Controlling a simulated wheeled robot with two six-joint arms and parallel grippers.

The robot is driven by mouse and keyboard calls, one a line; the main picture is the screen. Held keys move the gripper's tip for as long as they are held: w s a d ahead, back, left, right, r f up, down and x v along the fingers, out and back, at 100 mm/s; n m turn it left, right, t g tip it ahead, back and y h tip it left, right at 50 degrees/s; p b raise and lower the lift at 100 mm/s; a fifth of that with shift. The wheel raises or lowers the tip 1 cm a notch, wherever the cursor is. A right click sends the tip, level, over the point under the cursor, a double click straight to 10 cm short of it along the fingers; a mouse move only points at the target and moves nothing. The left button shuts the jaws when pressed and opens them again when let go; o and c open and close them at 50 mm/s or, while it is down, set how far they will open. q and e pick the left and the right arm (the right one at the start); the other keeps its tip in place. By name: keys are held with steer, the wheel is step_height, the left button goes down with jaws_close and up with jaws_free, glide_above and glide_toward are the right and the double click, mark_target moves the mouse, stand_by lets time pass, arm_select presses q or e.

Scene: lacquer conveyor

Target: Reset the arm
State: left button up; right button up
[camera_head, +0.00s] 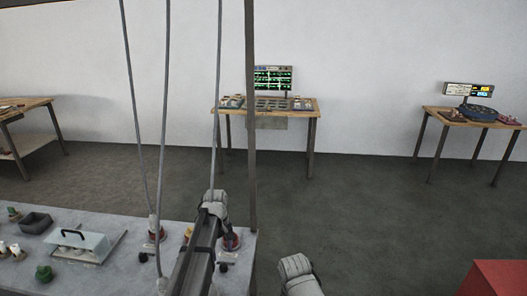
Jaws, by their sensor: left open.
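My left arm runs up from the bottom edge as a dark bar over the right part of the grey worktable (100,225). Its white left gripper (214,204) is at the far end, above the table's back right edge. The gripper is open and I see nothing held in it; its fingertips are small and hard to make out. Another white part of mine shows at the bottom centre, over the floor to the right of the table. No right gripper fingers can be made out.
Cables and a post rise before me. Two wooden tables (264,109) (470,116) stand by the wall. A red block (495,280) is bottom right.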

mark_target(223, 264)
arm_select(q)
steer(key=shift+f+b, duration=3.25)
steer(key=shift+f, duration=0.3)
steer(key=shift+r, duration=0.15)
step_height(223, 264, up, 8)
steer(key=p, duration=0.8)
step_height(223, 264, down, 9)
steer(key=b, duration=0.8)
steer(key=shift+b, duration=0.4)
steer(key=shift+r+m+p, duration=0.4)
steer(key=shift+m, duration=0.1)
steer(key=m, duration=0.6)
steer(key=shift+m, duration=0.4)
steer(key=m, duration=0.4)
